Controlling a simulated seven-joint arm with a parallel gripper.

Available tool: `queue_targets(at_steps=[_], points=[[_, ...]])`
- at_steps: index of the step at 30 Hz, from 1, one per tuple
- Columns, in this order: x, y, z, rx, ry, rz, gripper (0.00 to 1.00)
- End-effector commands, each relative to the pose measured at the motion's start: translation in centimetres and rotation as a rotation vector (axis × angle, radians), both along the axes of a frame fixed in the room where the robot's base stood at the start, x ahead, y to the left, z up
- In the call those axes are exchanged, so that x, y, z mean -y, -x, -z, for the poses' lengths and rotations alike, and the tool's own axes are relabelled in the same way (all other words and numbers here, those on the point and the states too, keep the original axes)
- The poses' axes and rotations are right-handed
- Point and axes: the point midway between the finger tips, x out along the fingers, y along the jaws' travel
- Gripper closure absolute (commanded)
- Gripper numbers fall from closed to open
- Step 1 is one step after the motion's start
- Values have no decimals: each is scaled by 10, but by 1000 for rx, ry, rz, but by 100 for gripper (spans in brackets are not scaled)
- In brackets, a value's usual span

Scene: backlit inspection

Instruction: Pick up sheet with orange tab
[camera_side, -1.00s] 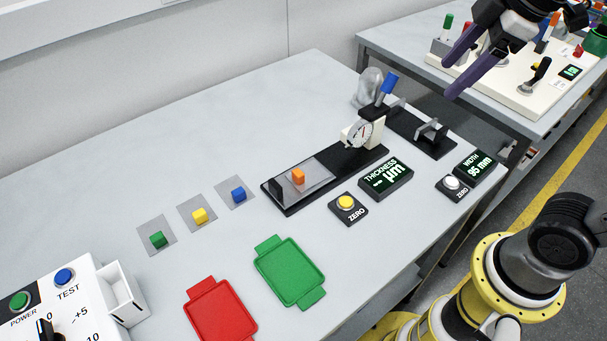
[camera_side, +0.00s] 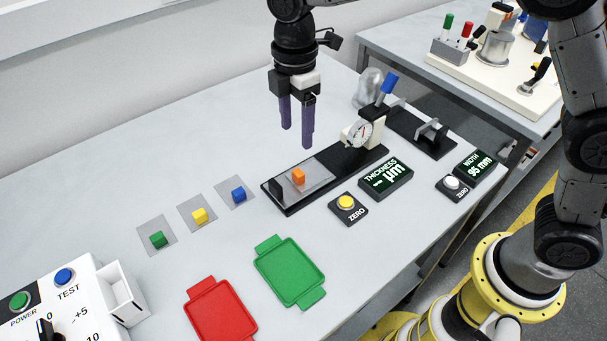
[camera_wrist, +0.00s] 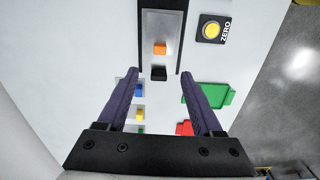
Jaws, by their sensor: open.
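The sheet with the orange tab (camera_side: 318,178) is a thin grey plate lying on the black base of the thickness gauge. Its orange tab (camera_side: 298,175) is a small block standing up from it. My gripper (camera_side: 298,140) is open and empty, pointing down in the air above the sheet. In the wrist view the orange tab (camera_wrist: 160,49) shows ahead of my gripper (camera_wrist: 159,75), between the lines of the two purple fingers and apart from them. A black block (camera_wrist: 158,73) on the base shows nearer than the tab.
The dial gauge (camera_side: 360,132) with a blue-handled lever (camera_side: 388,84) stands at the base's far end. Sheets with blue (camera_side: 238,194), yellow (camera_side: 199,215) and green (camera_side: 158,239) tabs lie left. Green (camera_side: 290,272) and red (camera_side: 221,311) trays lie in front. A yellow ZERO button (camera_side: 346,203) is at right.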

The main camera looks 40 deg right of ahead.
Motion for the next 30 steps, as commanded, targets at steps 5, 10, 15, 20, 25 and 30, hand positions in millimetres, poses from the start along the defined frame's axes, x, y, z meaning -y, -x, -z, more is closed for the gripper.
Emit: queue_targets(at_steps=[5,10,15,20,25,30], points=[[1,1,36,-5,3,2,32],[1,0,58,-2,1,2,32],[1,0,67,-2,1,3,32],[2,1,88,-4,2,3,32],[2,1,110,-4,2,3,32],[2,0,116,0,0,3,32]])
